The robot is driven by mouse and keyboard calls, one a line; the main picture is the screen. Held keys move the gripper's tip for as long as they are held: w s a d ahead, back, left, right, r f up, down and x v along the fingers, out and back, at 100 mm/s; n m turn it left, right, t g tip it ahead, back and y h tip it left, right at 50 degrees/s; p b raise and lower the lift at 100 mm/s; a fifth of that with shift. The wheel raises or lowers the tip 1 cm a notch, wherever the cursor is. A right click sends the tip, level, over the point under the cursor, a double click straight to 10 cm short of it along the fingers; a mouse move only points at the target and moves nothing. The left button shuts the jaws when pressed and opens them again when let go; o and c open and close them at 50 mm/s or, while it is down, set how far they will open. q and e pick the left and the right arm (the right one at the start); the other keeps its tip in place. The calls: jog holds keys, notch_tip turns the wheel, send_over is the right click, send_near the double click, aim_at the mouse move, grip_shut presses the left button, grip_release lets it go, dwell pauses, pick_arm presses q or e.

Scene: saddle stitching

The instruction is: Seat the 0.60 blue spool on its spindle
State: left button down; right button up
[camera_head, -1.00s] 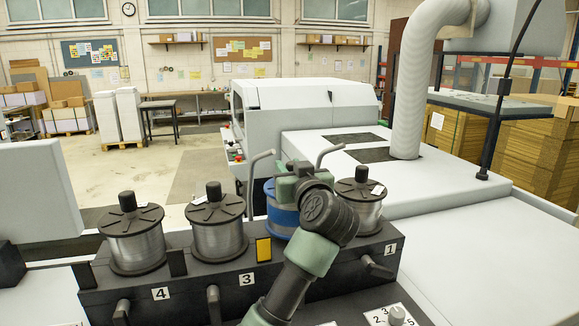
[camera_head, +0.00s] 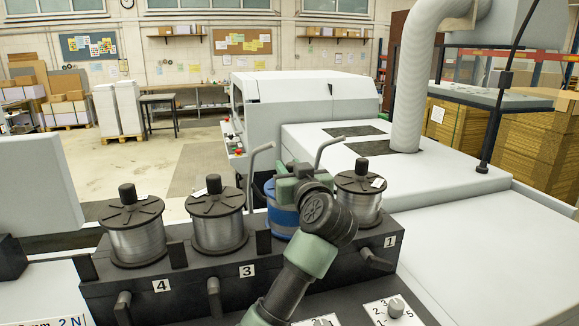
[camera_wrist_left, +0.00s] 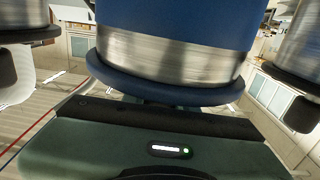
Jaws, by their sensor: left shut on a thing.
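The blue spool (camera_head: 281,221), a blue and silver cylinder, stands in the row between spool 3 (camera_head: 218,220) and spool 1 (camera_head: 359,202). My left gripper (camera_head: 303,184) is shut on it at its top end. In the left wrist view the blue flange and wound body (camera_wrist_left: 170,55) fill the upper middle, close against my gripper. My wrist hides much of the spool and its lower end in the head view. The spindle is not visible, so I cannot tell whether the spool rests on it. My right gripper is not in view.
The dark rack (camera_head: 200,285) also carries spool 4 (camera_head: 137,232), with upright dark plates between places and levers in front. Two curved grey rods rise behind the blue spool. A knob panel (camera_head: 395,308) is in front. A white machine (camera_head: 450,220) fills the right.

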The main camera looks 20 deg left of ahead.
pick_arm(q)
jog(key=shift+r, duration=0.1)
jog(key=c, duration=1)
grip_release()
jog(key=shift+s, duration=0.1)
jog(key=shift+c, duration=0.2)
jog(key=shift+s+d, duration=0.1)
jog(key=shift+s, duration=0.1)
jog(key=shift+f, duration=0.6)
jog(key=v, duration=0.5)
jog(key=r+v, duration=0.1)
jog(key=v, duration=0.1)
jog(key=shift+s+d, duration=0.25)
jog(key=shift+s, duration=0.1)
